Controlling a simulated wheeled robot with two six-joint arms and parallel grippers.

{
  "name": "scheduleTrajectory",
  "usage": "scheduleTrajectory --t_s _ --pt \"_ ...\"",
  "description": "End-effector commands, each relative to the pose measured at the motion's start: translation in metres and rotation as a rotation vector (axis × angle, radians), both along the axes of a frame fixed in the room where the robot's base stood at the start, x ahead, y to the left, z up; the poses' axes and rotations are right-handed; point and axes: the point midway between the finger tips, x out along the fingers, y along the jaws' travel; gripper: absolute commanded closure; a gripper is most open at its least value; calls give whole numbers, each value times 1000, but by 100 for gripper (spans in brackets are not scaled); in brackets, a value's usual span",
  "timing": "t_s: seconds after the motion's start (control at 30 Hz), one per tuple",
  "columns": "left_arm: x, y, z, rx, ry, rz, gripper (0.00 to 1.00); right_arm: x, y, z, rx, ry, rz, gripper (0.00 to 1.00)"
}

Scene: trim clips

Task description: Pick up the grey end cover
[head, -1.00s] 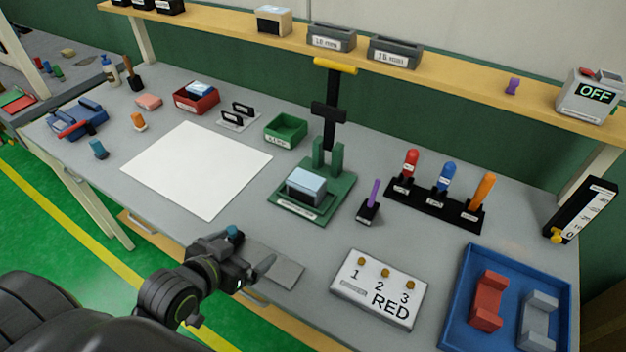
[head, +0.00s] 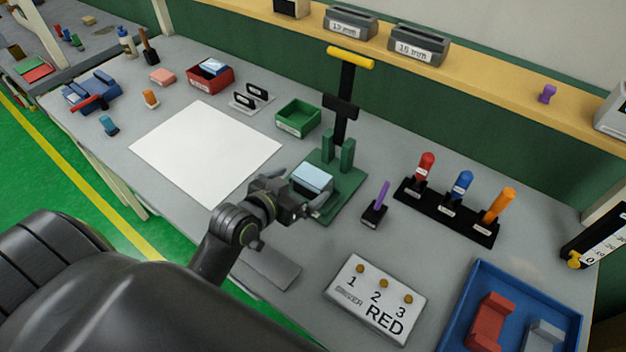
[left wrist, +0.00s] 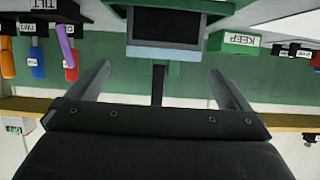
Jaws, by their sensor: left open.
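A grey block with a pale blue top (head: 311,178) sits on the green press base (head: 345,190). A grey U-shaped part (head: 545,337) lies in the blue tray (head: 470,300) at the lower right, cut by the picture edge. I cannot tell which of these is the grey end cover. My left gripper (head: 304,200) is open and empty, just in front of the block, and partly hides its near side. In the left wrist view the open fingers (left wrist: 160,72) point toward the dark-looking block (left wrist: 166,27), with a gap between. My right gripper is not in view.
The press column (head: 345,105) with a yellow handle rises behind the block. A purple stick in a black stand (head: 374,213) is to its right, and a black rack (head: 445,212) beyond. A button panel (head: 375,300) stands in front. A white sheet (head: 205,150) lies left.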

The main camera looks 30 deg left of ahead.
Motion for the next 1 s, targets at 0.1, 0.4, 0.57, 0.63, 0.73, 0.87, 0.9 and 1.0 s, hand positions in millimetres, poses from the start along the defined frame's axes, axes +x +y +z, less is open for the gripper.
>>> scheduleTrajectory --t_s 0.1,0.4,0.57,0.63,0.73,0.87,0.9,1.0 --pt "17 -2 -6 -2 0 1 0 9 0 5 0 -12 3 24" --pt "32 -4 -13 0 0 0 0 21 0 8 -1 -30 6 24" --pt "47 -4 -18 -1 1 0 0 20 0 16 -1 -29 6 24" --pt "54 -5 -22 0 0 0 0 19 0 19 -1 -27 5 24" --pt "65 -6 -28 -1 0 0 0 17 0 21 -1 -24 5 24" --pt "74 -7 -32 -1 1 0 0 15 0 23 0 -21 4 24" --pt "75 -7 -33 -1 1 0 0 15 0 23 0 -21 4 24" --pt "77 -7 -34 0 -1 0 0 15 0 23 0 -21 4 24"
